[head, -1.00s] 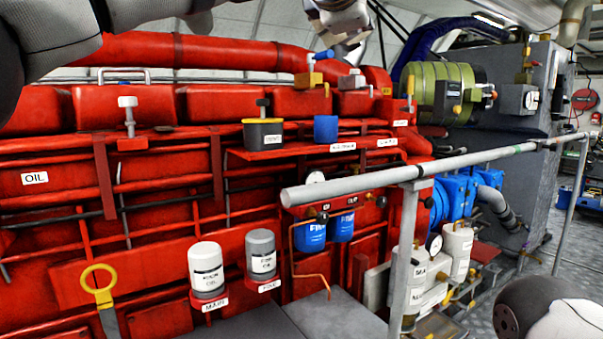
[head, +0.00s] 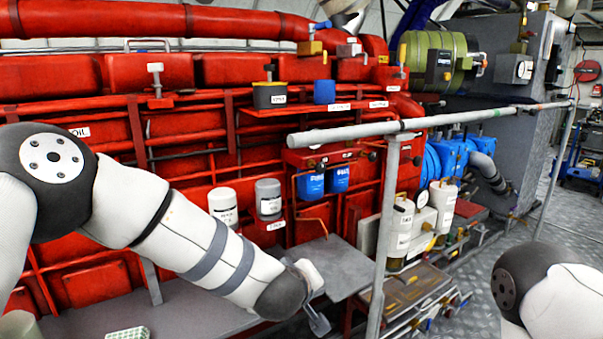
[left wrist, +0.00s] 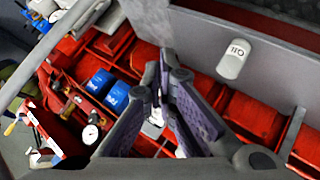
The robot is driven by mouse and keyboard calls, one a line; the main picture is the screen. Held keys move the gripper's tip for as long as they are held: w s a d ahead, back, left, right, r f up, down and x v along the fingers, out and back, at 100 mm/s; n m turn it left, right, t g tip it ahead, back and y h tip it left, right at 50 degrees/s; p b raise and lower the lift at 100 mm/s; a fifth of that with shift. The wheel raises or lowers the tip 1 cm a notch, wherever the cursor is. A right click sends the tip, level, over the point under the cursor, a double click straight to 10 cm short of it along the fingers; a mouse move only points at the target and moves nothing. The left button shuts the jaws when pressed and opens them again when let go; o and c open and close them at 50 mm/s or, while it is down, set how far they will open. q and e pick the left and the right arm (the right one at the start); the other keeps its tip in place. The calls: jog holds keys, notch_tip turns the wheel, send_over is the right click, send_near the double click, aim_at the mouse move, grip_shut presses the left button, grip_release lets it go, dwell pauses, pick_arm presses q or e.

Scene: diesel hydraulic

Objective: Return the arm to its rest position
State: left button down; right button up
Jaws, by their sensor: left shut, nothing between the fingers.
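My left arm (head: 165,225) comes in from the left and slopes down to the right in the head view, in front of the red engine. Its gripper (head: 319,323) points down at the lower middle, over the grey platform edge, and its fingers show only in part. In the left wrist view the gripper's (left wrist: 172,75) dark padded fingers are together with nothing held between them. Part of my right arm (head: 545,290) shows at the lower right; its gripper is out of view.
A grey handrail (head: 430,125) and its post (head: 385,230) stand right of my left gripper. White (head: 223,206) and grey (head: 268,199) canisters sit behind the forearm. Blue filters (head: 311,186) hang on the red engine (head: 110,75). Open metal floor (head: 575,245) lies at the right.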

pick_arm(q)
jog(key=s+a+f+m+g, duration=0.1)
jog(key=s+a+f+g, duration=0.1)
jog(key=s+a+f, duration=0.45)
jog(key=s+a+f+m+g+y, duration=0.1)
jog(key=s+a+f+m+g, duration=0.15)
jog(key=s+f, duration=0.55)
jog(key=s+a+f+m+g, duration=0.1)
jog(key=s+a+f+g, duration=0.1)
jog(key=s+a+f, duration=0.55)
jog(key=s+a+g, duration=0.2)
jog(key=s+a, duration=0.1)
jog(key=s, duration=0.9)
jog(key=s+a+m+g+y, duration=0.1)
jog(key=s+a+g, duration=0.2)
jog(key=s, duration=0.9)
jog(key=shift+a+r, duration=0.15)
jog(key=shift+a, duration=0.1)
